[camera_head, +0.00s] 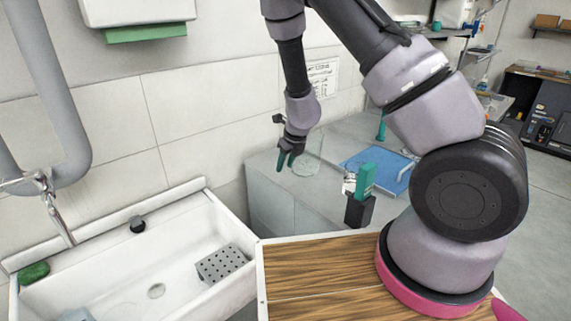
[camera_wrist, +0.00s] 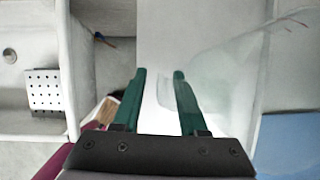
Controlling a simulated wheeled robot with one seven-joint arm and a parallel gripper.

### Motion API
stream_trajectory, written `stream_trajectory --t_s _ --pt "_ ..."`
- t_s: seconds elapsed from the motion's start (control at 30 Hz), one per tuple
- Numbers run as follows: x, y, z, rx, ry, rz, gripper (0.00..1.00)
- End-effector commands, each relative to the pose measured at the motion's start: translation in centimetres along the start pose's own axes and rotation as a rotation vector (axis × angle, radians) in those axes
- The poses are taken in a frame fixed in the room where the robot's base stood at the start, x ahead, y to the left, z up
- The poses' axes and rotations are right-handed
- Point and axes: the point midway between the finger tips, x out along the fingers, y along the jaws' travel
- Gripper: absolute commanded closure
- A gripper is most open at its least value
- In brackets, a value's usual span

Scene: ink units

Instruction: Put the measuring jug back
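A clear, see-through measuring jug (camera_head: 308,164) stands on the grey counter beside the wall. It is faint, and its outline is hard to make out. In the wrist view the clear jug (camera_wrist: 226,78) fills the area right of the fingers and overlaps the right finger. My gripper (camera_head: 286,162) has green fingers and is just left of the jug, pointing down. In the wrist view my gripper (camera_wrist: 159,76) has its fingers apart. A pale edge, possibly the jug's handle, shows close to the right finger; I cannot tell whether they touch.
A white sink (camera_head: 135,262) with a perforated grey block (camera_head: 220,263) lies at left. A blue tray (camera_head: 378,172) is on the counter right of the jug. A black holder with a green-handled item (camera_head: 365,180) stands nearer. A wooden top (camera_head: 320,275) is in front.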

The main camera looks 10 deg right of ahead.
Motion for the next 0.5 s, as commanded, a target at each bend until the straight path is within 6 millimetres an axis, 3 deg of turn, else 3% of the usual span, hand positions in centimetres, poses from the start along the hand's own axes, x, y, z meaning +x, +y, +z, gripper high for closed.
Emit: stream_trajectory --t_s 0.27,0.5 --pt "-0.9 0.0 0.2 0.000 -0.002 0.001 0.58" --pt "-5.2 0.0 0.3 0.001 -0.005 0.002 0.58"
